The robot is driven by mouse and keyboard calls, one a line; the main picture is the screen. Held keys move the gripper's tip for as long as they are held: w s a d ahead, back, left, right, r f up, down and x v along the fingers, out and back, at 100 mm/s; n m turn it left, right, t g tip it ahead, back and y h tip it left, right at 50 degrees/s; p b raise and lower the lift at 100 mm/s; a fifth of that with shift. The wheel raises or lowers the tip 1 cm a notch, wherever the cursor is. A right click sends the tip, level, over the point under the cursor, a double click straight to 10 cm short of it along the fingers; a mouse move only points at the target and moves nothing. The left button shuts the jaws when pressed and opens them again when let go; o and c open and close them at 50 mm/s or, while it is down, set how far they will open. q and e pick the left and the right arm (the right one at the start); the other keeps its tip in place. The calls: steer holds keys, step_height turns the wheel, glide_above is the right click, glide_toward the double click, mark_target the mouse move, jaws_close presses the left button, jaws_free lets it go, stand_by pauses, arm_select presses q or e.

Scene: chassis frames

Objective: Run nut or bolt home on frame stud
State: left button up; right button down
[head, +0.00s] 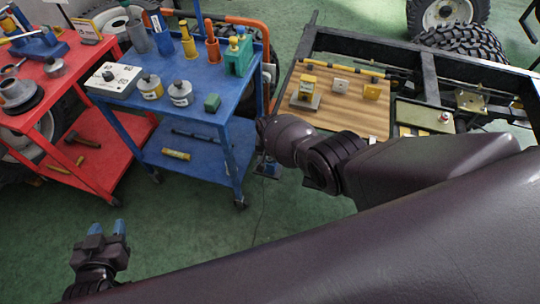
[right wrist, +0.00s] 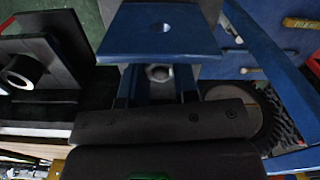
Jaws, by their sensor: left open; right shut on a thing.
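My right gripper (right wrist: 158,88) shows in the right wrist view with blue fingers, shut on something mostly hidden. A small grey nut or bolt head (right wrist: 158,73) shows between the fingers; I cannot tell which it is. A dark frame part (right wrist: 60,50) with a pale ring-shaped end (right wrist: 20,72) is at the left, apart from the gripper. In the head view my right forearm hides most of that gripper. The black chassis frame (head: 405,50) is at the upper right. My left gripper (head: 108,232) is open and empty at lower left.
A blue cart (head: 235,95) holds bottles, tins and a green box. A red cart (head: 95,85) with tools stands left of it. A wooden board (head: 340,105) with small yellow items lies in the frame. Tyres (head: 465,48) are behind. Green floor (head: 180,225) is clear in front.

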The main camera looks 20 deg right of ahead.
steer(key=shift+m, duration=1.1)
steer(key=m, duration=0.2)
steer(key=shift+m, duration=2)
steer(key=shift+m, duration=1.1)
steer(key=c, duration=0.8)
jaws_free()
steer(key=shift+c, duration=1.1)
